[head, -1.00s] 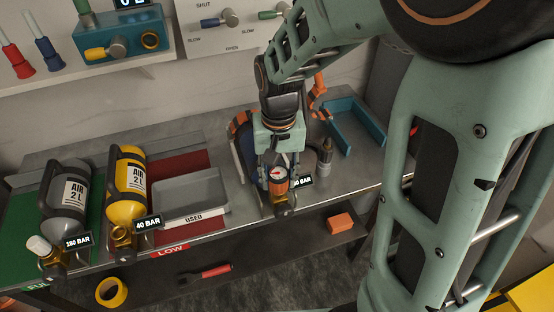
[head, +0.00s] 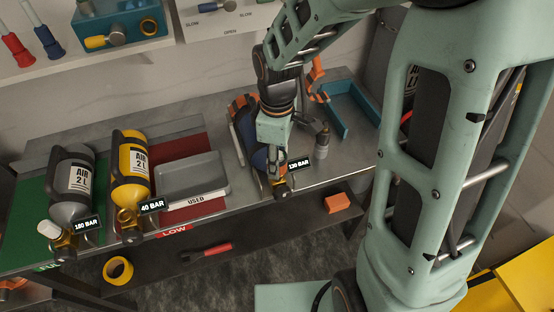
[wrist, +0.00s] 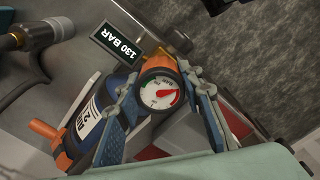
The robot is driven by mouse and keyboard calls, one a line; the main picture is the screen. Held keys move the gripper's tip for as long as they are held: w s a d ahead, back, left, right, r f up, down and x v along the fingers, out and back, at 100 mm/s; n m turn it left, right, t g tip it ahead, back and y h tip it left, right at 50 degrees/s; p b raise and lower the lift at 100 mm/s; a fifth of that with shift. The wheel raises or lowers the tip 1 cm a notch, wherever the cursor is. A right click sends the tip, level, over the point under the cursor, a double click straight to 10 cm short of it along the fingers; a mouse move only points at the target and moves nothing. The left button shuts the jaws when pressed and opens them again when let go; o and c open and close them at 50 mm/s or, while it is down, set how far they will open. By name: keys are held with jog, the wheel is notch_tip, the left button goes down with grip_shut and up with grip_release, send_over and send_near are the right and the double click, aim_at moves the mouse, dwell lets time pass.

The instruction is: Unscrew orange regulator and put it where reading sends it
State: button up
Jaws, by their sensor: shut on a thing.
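The orange regulator (wrist: 159,61) carries a round white gauge with a red needle, green and red marks; it faces the wrist camera. My gripper (wrist: 152,80) is shut on it, one finger on each side. The regulator sits at the valve end of a blue air cylinder (wrist: 92,122), whose label is partly seen. A tag (wrist: 119,46) beside it reads 130 BAR. In the head view my gripper (head: 273,160) points down over the blue cylinder (head: 259,158) and hides most of the regulator. The thread between regulator and valve cannot be made out.
A grey tray (head: 228,187) marked USED stands on the red LOW mat (head: 193,147). A yellow 40 BAR cylinder (head: 130,170) and a grey 180 BAR cylinder (head: 73,185) lie left, the latter on the green mat (head: 22,210). A blue tray (head: 346,134) is at the right.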

jog(key=n+p, duration=0.2)
jog(key=n, duration=0.3)
jog(key=shift+r+p, duration=0.25)
jog(key=shift+p, duration=0.15)
jog(key=shift+f+n+p, duration=0.2)
jog(key=shift+n+p, duration=0.15)
jog(key=shift+n, duration=0.85)
jog(key=o, duration=1.4)
jog(key=shift+c, duration=0.2)
